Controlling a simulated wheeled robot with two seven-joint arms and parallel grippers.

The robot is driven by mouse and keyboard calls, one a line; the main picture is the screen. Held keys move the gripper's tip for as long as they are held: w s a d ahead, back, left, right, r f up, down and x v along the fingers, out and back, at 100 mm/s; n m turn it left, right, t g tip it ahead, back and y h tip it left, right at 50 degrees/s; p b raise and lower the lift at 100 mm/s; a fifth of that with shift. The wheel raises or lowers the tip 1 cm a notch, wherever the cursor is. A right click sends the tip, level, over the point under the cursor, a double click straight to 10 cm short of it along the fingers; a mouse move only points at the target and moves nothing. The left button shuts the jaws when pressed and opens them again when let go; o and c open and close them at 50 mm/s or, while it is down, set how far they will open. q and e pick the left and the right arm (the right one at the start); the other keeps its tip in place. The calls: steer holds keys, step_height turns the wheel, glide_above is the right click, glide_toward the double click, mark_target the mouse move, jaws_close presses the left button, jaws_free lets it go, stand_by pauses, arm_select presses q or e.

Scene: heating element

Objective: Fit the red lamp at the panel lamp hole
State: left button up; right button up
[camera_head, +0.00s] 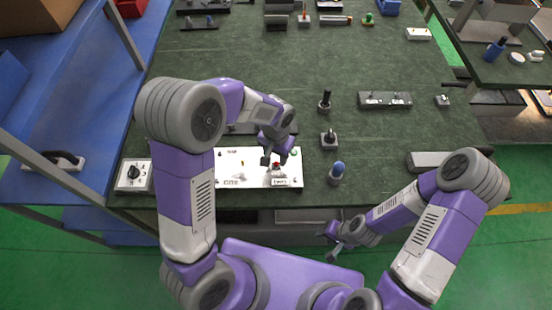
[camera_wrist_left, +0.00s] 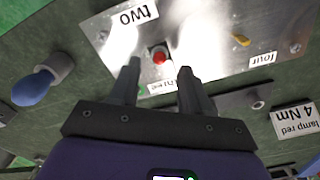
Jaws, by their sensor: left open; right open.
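The white panel (camera_head: 202,180) lies at the table's near edge and shows labels "two", "three" and "four" in the left wrist view (camera_wrist_left: 205,35). The red lamp (camera_head: 277,165) is at the panel, upright or nearly so. How deep the lamp sits is unclear. My right gripper (camera_head: 338,242) is open and empty before the table.
A blue-topped part (camera_head: 337,171) stands right of the panel, with a black-knobbed part (camera_head: 329,139) behind it. A white box with a black dial (camera_head: 133,175) is at the left. A "lamp red 4 Nm" label (camera_wrist_left: 296,119) shows in the wrist view. The mid-table is mostly clear.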

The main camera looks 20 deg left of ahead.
mark_target(276, 163)
arm_select(q)
steer(key=shift+r, duration=1.95)
arm_select(e)
steer(key=shift+r, duration=0.25)
